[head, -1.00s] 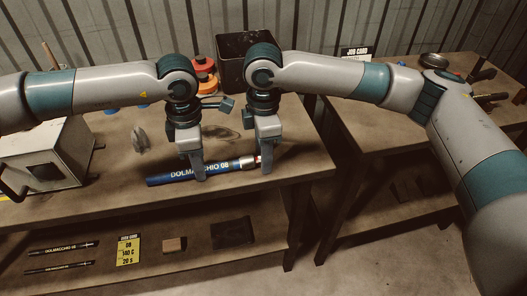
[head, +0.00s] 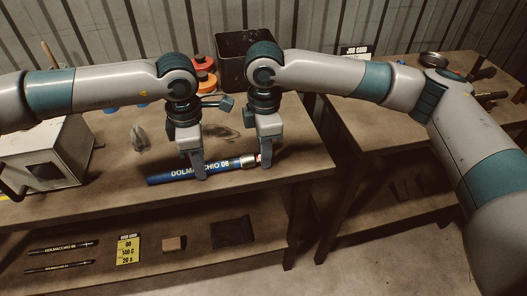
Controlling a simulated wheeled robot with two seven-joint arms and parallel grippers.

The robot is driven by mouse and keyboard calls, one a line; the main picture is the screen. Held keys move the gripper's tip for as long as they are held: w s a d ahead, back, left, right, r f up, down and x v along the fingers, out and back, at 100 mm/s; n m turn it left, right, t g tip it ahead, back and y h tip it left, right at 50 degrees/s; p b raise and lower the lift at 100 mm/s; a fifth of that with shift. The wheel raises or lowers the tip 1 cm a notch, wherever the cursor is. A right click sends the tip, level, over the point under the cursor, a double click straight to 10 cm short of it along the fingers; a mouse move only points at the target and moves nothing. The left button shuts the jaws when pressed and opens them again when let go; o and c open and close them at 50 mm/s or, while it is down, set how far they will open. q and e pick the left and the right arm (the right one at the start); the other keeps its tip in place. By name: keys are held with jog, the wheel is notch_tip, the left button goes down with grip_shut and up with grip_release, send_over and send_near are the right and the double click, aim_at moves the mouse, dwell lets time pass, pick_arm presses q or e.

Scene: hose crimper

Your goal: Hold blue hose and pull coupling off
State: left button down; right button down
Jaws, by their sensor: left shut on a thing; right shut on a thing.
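The blue hose (head: 172,177) lies along the front of the workbench and carries white lettering. A silvery coupling (head: 246,161) sits at its right end, with a small reddish part beside the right gripper. My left gripper (head: 202,172) is shut on the blue hose, near its right part, and covers some of the lettering. My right gripper (head: 266,162) is shut at the coupling end. Its fingers hide part of the coupling, so I cannot tell whether the coupling is still fully on the hose.
A grey box-shaped machine (head: 45,155) stands on the left of the bench (head: 110,205). A dark bin (head: 246,60) and orange rolls (head: 205,75) stand behind my grippers. The lower shelf holds a yellow card (head: 127,249) and dark hoses (head: 60,248). A second table (head: 365,140) is at right.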

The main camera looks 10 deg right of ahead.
pick_arm(q)
jog(key=shift+a+f, duration=0.1)
jog(key=shift+a, duration=0.2)
pick_arm(e)
jog(key=shift+d, duration=1.3)
dwell(0.4)
pick_arm(q)
jog(key=shift+d, duration=0.1)
pick_arm(e)
jog(key=shift+d, duration=0.3)
pick_arm(q)
jog(key=shift+d, duration=0.1)
pick_arm(e)
jog(key=shift+d, duration=1.2)
jog(key=shift+r, duration=0.2)
jog(key=shift+r, duration=2.4)
pick_arm(q)
jog(key=c, duration=1.5)
grip_release()
jog(key=shift+c, duration=0.2)
